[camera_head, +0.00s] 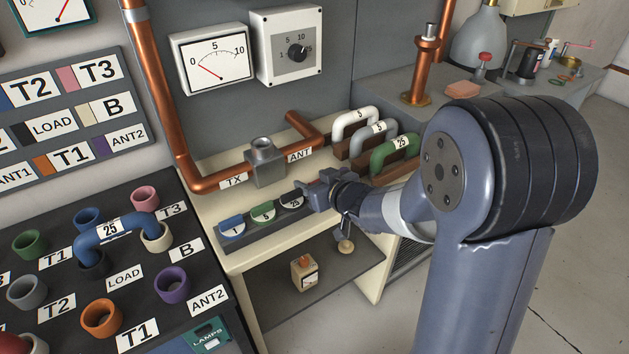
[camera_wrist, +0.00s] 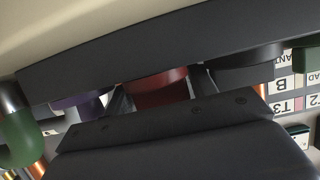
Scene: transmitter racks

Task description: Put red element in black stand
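The black stand (camera_head: 262,228) lies on the cream bench, with a blue element marked 1 (camera_head: 231,225), a green element marked 5 (camera_head: 263,211) and a dark element marked 25 (camera_head: 291,201) in a row. My gripper (camera_head: 322,190) is at the right end of this row. In the wrist view the red element (camera_wrist: 160,90) is between my fingers, up against the dark bar of the stand (camera_wrist: 150,52). The fingers are on both sides of it; whether they press on it is unclear. A dark element (camera_wrist: 245,68) and a purple one (camera_wrist: 78,103) flank it. My arm hides the red element in the head view.
White, grey and green U-links (camera_head: 395,155) stand behind my gripper. A copper pipe with a grey block (camera_head: 265,162) runs along the back. A coloured-socket panel with a blue U-link (camera_head: 115,228) is at left.

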